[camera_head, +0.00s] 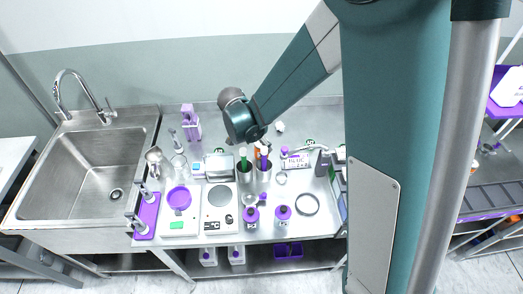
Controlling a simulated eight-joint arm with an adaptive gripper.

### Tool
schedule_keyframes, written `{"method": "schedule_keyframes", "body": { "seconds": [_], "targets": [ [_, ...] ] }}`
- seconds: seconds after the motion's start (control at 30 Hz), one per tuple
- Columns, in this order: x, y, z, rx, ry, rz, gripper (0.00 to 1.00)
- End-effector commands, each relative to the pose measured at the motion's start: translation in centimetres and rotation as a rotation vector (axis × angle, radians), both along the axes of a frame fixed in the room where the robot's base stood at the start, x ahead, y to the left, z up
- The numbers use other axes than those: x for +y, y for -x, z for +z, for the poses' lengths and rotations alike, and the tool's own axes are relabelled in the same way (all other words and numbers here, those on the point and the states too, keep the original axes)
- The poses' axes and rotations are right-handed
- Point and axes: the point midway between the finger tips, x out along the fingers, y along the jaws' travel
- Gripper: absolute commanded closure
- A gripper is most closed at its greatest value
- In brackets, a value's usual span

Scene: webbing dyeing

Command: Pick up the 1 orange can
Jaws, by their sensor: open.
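A small orange thing (258,154), perhaps the orange can, shows at the middle of the bench, just behind two metal cups. It is small and partly hidden by the cups and tools, so its full shape is unclear. My arm reaches down from the upper right. My gripper (238,141) is at its end, above the back of the bench, a little left of and behind the orange thing in the picture. It is open and appears empty. Its fingertips are mostly hidden by the wrist, and its height above the bench cannot be told.
Metal cups (264,174) with tools stand in front of the orange thing. A scale (218,221), purple-capped bottles (282,213), a black ring (307,204) and a labelled box (296,161) crowd the bench. A sink (85,178) is at left. My arm blocks the right side.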

Motion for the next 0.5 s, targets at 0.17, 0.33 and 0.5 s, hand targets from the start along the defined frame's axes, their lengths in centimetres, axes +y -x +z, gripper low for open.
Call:
{"method": "schedule_keyframes", "body": {
  "seconds": [0.17,0.33,0.5],
  "targets": [
    [-0.4,-0.3,-1.8,0.000,0.000,0.000,0.47],
    [-0.8,-0.6,-3.0,0.000,0.000,0.000,0.47],
    [-1.0,-0.8,-3.6,0.000,0.000,0.000,0.47]
  ]
}}
